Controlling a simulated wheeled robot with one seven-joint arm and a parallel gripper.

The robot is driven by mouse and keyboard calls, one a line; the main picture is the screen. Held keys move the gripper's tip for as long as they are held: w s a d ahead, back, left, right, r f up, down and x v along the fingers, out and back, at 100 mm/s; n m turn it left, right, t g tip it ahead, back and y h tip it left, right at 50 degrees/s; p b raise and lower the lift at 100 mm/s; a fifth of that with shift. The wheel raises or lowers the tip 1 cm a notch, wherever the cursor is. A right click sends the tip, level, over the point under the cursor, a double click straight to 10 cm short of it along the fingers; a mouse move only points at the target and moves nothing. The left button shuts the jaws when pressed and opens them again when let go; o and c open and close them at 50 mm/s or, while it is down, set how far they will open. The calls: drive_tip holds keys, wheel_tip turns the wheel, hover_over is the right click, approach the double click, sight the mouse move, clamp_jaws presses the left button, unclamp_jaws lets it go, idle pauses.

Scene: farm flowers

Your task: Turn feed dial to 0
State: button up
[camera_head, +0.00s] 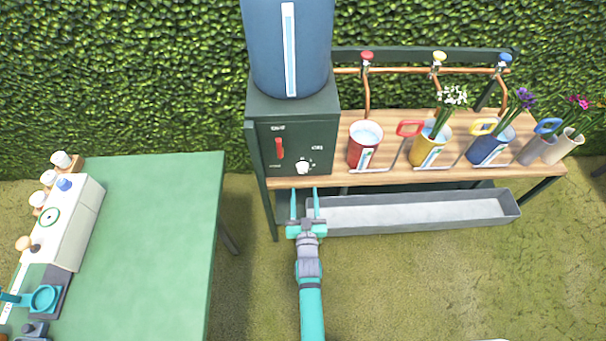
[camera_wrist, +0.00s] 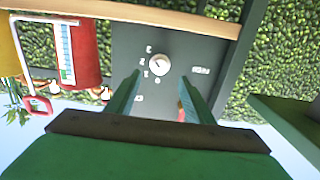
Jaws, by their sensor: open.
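The feed dial (camera_head: 302,167) is a small white knob low on the right of the dark green feeder box (camera_head: 320,130). Which numeral the knob points to is too small to tell for sure. My gripper (camera_head: 304,191) is open and empty, just below and in front of the dial. In the wrist view its two teal fingers (camera_wrist: 160,82) reach toward the panel, with the dial between and beyond their tips, apparently apart from it.
A red lever (camera_head: 279,148) is left of the dial on the panel. Red, yellow and blue buckets (camera_head: 365,150) stand right of the box on the wooden shelf (camera_head: 390,178). A grey trough (camera_head: 415,213) lies below. A green table (camera_head: 150,240) is at the left.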

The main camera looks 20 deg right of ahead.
sight(303, 172)
drive_tip(key=x, duration=0.9)
drive_tip(key=shift+c, duration=0.6)
drive_tip(key=c, duration=0.8)
